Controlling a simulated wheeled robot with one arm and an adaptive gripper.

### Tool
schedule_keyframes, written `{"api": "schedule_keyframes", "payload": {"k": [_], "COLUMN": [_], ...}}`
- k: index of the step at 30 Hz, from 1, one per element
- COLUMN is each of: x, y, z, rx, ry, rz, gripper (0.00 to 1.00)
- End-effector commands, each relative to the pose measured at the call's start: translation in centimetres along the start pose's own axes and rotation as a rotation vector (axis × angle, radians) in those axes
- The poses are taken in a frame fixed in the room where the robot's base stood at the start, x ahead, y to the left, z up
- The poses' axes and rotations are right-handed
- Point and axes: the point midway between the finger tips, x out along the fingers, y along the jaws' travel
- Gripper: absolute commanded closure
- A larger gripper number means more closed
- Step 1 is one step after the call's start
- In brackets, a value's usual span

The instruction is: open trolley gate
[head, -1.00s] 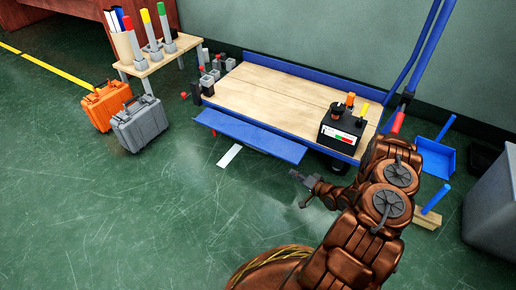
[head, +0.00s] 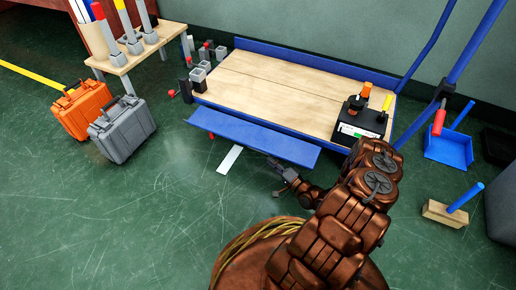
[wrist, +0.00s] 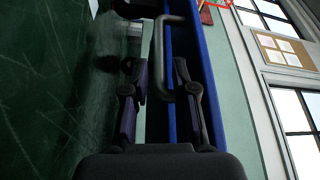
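The trolley (head: 270,85) has a wooden deck and a blue frame. Its gate, a long blue panel (head: 250,136), runs along the deck's near side. My gripper (head: 279,176) is low at the near side of the gate, toward its right end. In the wrist view, my gripper (wrist: 158,80) is open, with its two fingers apart. A grey bar handle (wrist: 161,50) on the blue gate (wrist: 183,45) shows just ahead, between the finger lines. I cannot tell whether the fingers touch it. The gate's latch is not clear in these views.
An orange case (head: 82,109) and a grey case (head: 122,129) stand on the floor at left, by a small table (head: 135,55). A black box (head: 361,123) sits on the deck's right end. A blue dustpan (head: 449,148) and brush (head: 447,213) lie at right. The left foreground floor is clear.

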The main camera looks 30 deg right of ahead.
Motion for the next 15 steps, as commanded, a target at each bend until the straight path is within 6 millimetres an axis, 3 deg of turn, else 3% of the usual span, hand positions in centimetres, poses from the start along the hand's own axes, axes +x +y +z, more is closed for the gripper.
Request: {"api": "schedule_keyframes", "payload": {"k": [15], "x": [6.4], "y": [0.1], "z": [-0.2], "rx": [-0.003], "ry": [0.003], "rz": [0.0], "gripper": [0.73]}}
